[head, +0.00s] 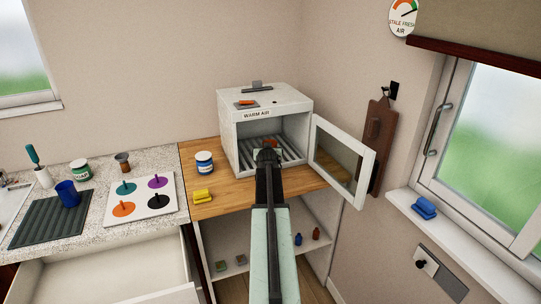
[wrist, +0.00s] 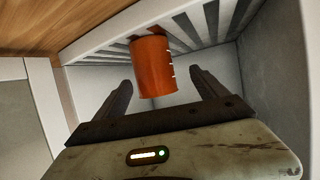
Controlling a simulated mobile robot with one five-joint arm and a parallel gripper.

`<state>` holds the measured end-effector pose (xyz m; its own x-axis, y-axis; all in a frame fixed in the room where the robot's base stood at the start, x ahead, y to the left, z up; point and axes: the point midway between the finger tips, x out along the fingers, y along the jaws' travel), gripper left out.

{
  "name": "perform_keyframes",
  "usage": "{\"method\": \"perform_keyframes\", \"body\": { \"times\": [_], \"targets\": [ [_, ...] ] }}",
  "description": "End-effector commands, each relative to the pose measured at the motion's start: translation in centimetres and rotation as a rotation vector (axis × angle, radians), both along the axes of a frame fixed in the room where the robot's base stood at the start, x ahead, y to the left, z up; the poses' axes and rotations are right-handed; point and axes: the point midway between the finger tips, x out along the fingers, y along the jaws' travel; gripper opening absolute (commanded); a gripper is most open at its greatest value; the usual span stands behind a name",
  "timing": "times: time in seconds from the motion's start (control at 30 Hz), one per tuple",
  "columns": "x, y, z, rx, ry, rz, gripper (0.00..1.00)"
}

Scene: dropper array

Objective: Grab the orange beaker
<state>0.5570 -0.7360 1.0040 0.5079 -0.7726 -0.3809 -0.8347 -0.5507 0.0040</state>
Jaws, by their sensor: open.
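The orange beaker (wrist: 153,68) shows in the wrist view, with white marks down its right side. It is in the white warm air cabinet (head: 231,150), by the slatted rack (wrist: 120,38). In the head view only a small orange part of it (head: 271,143) shows past my gripper. My gripper (wrist: 160,90) is open, with one finger on each side of the beaker's lower part in the wrist view. I see gaps between the fingers and the beaker. In the head view my gripper (head: 266,152) is at the cabinet's opening, its fingertips hard to make out.
The cabinet's glazed door (head: 340,162) stands open to the right of my arm. An open drawer (head: 130,275) juts out at lower left.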

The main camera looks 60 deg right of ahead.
Motion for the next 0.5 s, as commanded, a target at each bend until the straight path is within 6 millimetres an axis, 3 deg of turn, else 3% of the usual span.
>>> {"method": "perform_keyframes", "body": {
  "times": [0.1, 0.33, 0.5],
  "targets": [
    [0.6, -1.7, -0.9, 0.002, -0.001, -0.005, 0.83],
    [0.8, -2.8, -1.3, 0.003, -0.002, -0.008, 0.83],
    [1.9, -5.4, -2.5, 0.003, -0.003, -0.009, 0.83]
  ]
}}
